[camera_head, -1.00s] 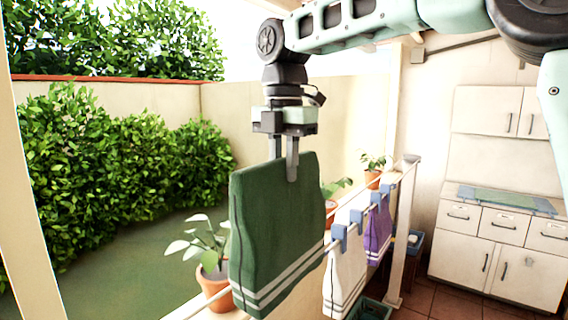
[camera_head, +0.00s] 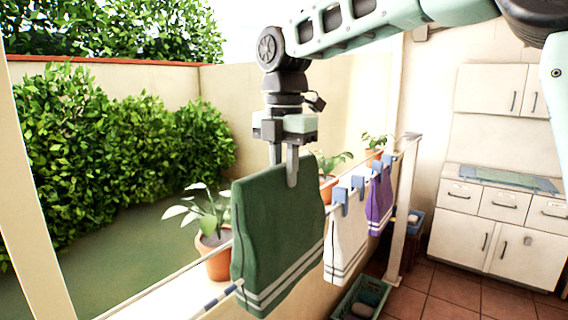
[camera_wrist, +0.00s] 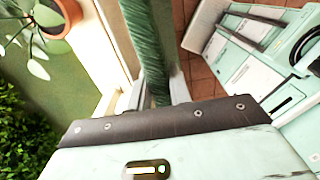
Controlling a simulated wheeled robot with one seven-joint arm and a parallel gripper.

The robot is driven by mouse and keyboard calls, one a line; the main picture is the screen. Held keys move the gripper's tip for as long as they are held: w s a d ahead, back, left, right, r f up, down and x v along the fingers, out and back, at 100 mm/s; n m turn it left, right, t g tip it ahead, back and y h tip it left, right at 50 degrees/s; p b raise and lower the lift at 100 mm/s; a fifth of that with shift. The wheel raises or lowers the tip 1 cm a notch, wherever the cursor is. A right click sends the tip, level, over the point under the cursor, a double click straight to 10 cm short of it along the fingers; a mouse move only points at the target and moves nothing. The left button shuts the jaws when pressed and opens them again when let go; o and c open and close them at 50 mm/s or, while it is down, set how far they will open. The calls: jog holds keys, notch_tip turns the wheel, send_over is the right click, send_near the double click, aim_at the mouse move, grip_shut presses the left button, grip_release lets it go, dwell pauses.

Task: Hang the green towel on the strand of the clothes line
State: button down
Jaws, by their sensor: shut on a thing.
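The green towel (camera_head: 275,235), with pale stripes near its lower edge, hangs upright from my gripper (camera_head: 284,172). My gripper is shut on its top edge. In the wrist view the towel (camera_wrist: 148,45) shows edge-on as a narrow green band between the fingers (camera_wrist: 152,92). The strand of the clothes line (camera_head: 215,301) runs from the lower left towards the upper right and passes out of sight at the towel. The towel covers that stretch, so I cannot tell whether it straddles the strand or hangs beside it.
A white towel (camera_head: 345,240) and a purple towel (camera_head: 379,200) hang farther along the strand, with blue clips (camera_head: 340,198). A post (camera_head: 401,215) stands at the line's far end. Potted plants (camera_head: 216,258) line the ledge behind. A green crate (camera_head: 349,299) is on the floor.

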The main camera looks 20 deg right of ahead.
aim_at(284, 210)
notch_tip(284, 210, down, 17)
jog(key=b, duration=0.9)
jog(key=shift+f, duration=0.1)
jog(key=c, duration=1.2)
grip_release()
notch_tip(284, 210, up, 9)
jog(key=p, duration=0.8)
jog(key=shift+p, duration=0.4)
